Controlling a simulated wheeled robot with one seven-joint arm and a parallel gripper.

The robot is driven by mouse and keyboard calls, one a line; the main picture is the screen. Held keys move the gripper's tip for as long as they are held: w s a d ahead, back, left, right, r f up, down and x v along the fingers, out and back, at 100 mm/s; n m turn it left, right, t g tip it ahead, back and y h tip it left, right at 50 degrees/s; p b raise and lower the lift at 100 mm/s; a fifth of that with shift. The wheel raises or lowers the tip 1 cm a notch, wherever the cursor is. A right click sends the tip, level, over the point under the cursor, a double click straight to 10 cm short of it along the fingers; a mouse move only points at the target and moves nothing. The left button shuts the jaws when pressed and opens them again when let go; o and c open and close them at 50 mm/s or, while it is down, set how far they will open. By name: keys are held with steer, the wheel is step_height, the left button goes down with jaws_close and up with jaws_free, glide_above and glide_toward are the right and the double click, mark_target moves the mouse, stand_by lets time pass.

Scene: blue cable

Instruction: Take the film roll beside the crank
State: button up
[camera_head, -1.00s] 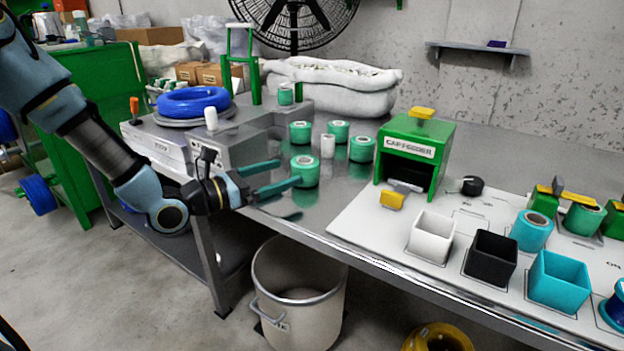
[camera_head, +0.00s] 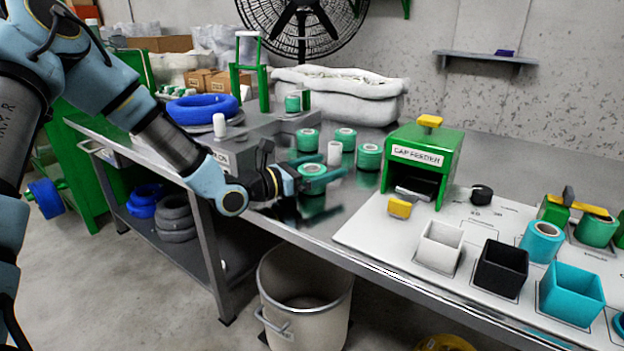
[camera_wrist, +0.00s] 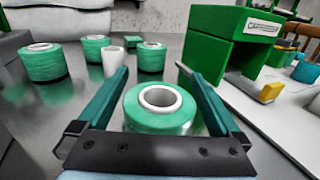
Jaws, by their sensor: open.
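A green film roll (camera_head: 313,203) with a white core stands upright on the metal table. In the wrist view the film roll (camera_wrist: 160,118) sits between the fingers of my gripper (camera_wrist: 152,72), with a small gap visible on its sides. My gripper (camera_head: 335,166) is open, and its fingers partly cover the roll in the head view. A white upright knob (camera_head: 220,125) on the grey machine looks like a crank handle, but I cannot tell for sure. Several similar green rolls (camera_head: 345,138) stand behind, and one (camera_head: 292,103) is near the green posts.
A small white cylinder (camera_head: 334,153) stands among the rolls. The green cap feeder (camera_head: 446,142) is to the right, with white, black and turquoise boxes (camera_head: 571,290) on a white board. The grey machine (camera_head: 235,155) is left. A bin (camera_head: 305,310) stands below the table edge.

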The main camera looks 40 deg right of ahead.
steer(key=c, duration=1.5)
